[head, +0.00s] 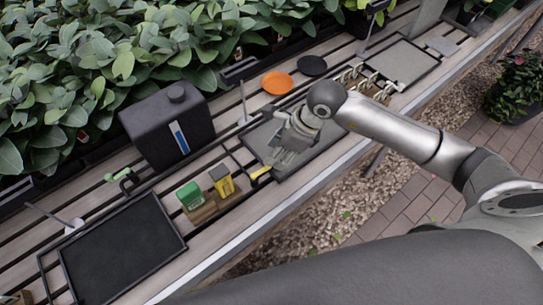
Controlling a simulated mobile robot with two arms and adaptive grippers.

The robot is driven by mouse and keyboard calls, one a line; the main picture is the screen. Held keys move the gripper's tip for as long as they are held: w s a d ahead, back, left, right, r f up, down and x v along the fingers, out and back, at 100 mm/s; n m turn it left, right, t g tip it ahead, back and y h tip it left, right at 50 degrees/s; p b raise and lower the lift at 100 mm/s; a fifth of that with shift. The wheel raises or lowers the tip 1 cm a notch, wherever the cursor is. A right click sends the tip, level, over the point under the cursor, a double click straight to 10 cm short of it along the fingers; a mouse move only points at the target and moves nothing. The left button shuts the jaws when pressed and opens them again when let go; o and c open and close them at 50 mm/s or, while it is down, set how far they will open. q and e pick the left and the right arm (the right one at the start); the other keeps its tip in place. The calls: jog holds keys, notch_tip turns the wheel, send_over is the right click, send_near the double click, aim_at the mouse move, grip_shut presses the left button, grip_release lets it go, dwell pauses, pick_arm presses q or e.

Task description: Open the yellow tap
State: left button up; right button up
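A small yellow piece (261,173), which looks like the yellow tap's handle, shows at the left edge of the middle dark tray or sink (318,160). My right gripper (279,163) comes in from the right and points down over that tray, just right of the yellow piece. Its fingers overlap in this view, so I cannot tell whether they are open, or whether they touch the yellow piece. Part of the tray is hidden behind my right gripper and arm. My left gripper is not in view.
A black canister (168,128) stands left of the gripper. Green (190,196) and yellow-black (222,181) boxes sit nearby in a wooden holder. A green-handled fitting (117,175) is near the left black tray (122,250). Orange (277,83) and black (312,66) plates lie behind.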

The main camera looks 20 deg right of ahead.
aim_at(261, 170)
jog(key=shift+p+x, duration=0.3)
jog(key=shift+x, duration=2.3)
grip_shut()
